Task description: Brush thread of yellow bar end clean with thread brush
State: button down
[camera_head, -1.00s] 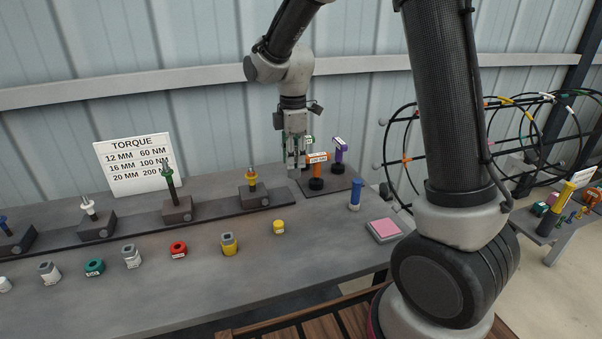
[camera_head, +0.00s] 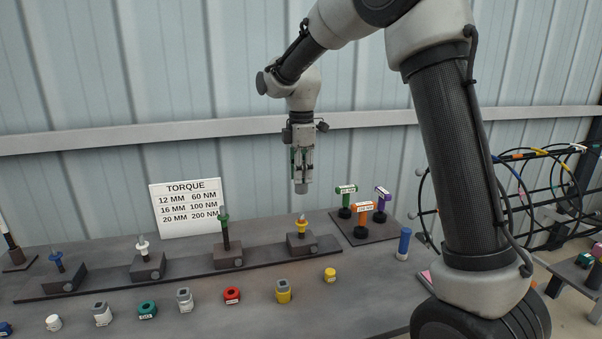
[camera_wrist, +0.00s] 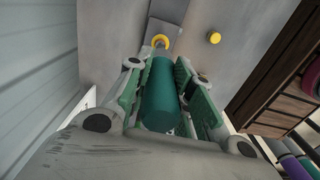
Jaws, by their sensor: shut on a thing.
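My gripper (camera_head: 302,165) is shut on a teal cylinder, apparently the thread brush (camera_head: 301,187). Its teal body lies between the green finger pads in the wrist view (camera_wrist: 160,92), and a grey end points down below the fingers in the head view. The brush's bristles do not show. The yellow bar end (camera_head: 302,226) stands upright, with a yellow collar and a pale tip, in a grey block at the right end of the rail. In the wrist view the yellow collar (camera_wrist: 160,41) shows just beyond the brush. The brush hangs above the bar end, apart from it.
Other bar ends stand in blocks to the left, one taller with a green collar (camera_head: 224,218). Nuts and caps line the front, including a yellow cap (camera_head: 329,275). Torque wrenches stand on a dark mat (camera_head: 364,236) at right, near a blue cylinder (camera_head: 404,243). A torque sign (camera_head: 188,207) stands behind.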

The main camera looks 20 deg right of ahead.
send_over(302, 213)
jog(key=shift+f, duration=3.1)
jog(key=shift+f, duration=0.25)
jog(key=shift+f, duration=1.4)
jog(key=n, duration=0.8)
